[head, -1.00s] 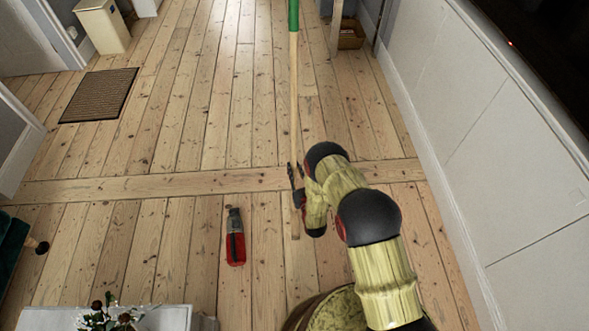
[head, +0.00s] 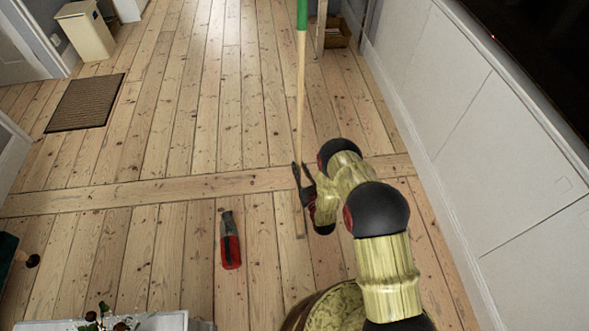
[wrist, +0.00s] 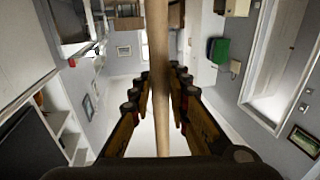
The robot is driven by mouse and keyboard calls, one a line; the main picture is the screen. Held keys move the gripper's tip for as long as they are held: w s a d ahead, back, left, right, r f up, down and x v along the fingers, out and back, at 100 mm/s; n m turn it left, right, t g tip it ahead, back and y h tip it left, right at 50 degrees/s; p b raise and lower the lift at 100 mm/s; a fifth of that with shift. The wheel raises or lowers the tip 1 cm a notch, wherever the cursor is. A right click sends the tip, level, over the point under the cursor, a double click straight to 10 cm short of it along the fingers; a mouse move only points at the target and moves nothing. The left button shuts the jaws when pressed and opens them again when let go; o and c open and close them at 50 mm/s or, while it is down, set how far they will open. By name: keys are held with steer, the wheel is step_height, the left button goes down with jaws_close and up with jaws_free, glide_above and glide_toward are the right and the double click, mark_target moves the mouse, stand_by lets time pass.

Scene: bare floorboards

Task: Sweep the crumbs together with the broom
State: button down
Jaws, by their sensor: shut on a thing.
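The broom has a long pale wooden handle (head: 300,95) with a green part at its far end, at the top edge of the head view. My gripper (head: 302,173) is shut on the handle, near its lower end in the picture. In the wrist view the handle (wrist: 160,50) runs between the two dark fingers of my gripper (wrist: 161,95). The broom's sweeping head is not clearly visible. I cannot make out any crumbs on the floorboards.
A red and dark object (head: 230,240) lies on the floor left of my gripper. A brown mat (head: 86,102) and a cream bin (head: 85,30) are at the upper left. A white wall (head: 480,130) runs along the right. The middle floor is mostly clear.

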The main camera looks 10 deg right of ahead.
steer(key=d, duration=1.3)
steer(key=shift+d, duration=0.3)
stand_by(0.5)
step_height(320, 180, up, 7)
steer(key=p, duration=0.4)
stand_by(0.3)
